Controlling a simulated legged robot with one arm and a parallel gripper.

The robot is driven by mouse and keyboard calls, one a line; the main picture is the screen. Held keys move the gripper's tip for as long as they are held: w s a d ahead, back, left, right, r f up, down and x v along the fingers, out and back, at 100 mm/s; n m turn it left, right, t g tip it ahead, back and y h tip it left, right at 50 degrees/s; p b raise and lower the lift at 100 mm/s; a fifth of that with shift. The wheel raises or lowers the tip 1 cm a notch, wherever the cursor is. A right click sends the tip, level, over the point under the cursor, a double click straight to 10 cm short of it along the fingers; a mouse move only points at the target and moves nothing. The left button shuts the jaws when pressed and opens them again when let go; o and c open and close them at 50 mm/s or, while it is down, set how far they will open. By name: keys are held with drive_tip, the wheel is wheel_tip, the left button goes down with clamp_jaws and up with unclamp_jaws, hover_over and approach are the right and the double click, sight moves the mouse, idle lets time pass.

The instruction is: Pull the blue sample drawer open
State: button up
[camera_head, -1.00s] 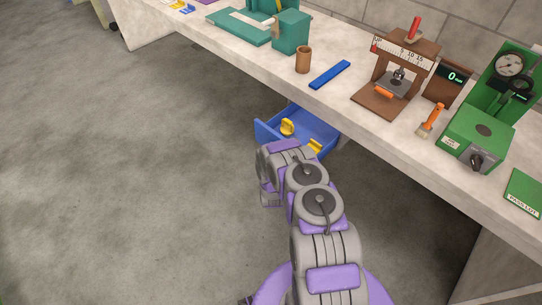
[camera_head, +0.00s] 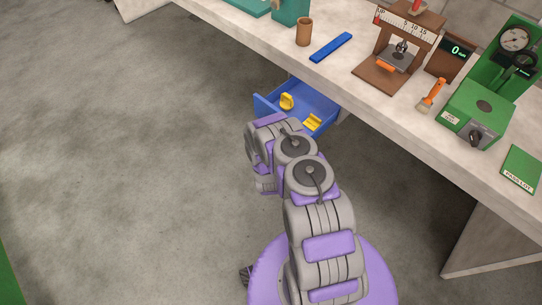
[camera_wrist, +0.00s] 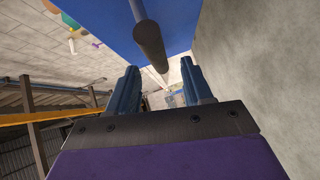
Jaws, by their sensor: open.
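The blue sample drawer (camera_head: 268,112) stands pulled out from under the bench in the head view, with yellow pieces (camera_head: 287,102) inside. In the wrist view its blue surface (camera_wrist: 100,18) fills the upper middle. A dark round bar (camera_wrist: 150,40), which looks like its handle, runs down toward the gap between my fingers. My gripper (camera_wrist: 159,66) is open, with one blue finger on each side of the bar's lower end. I see no clear contact with the bar. In the head view my arm hides the gripper and the handle.
The bench (camera_head: 390,112) above the drawer carries a brown cup (camera_head: 304,32), a blue strip (camera_head: 331,47), a brown scale stand (camera_head: 382,82), an orange brush (camera_head: 431,96) and a green device (camera_head: 472,117). The grey floor (camera_head: 120,170) to the left is clear.

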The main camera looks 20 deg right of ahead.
drive_tip(key=p+v, duration=0.3)
drive_tip(key=v, duration=0.9)
drive_tip(key=shift+w+a, duration=0.15)
drive_tip(key=shift+a, duration=0.2)
drive_tip(key=shift+d, duration=0.15)
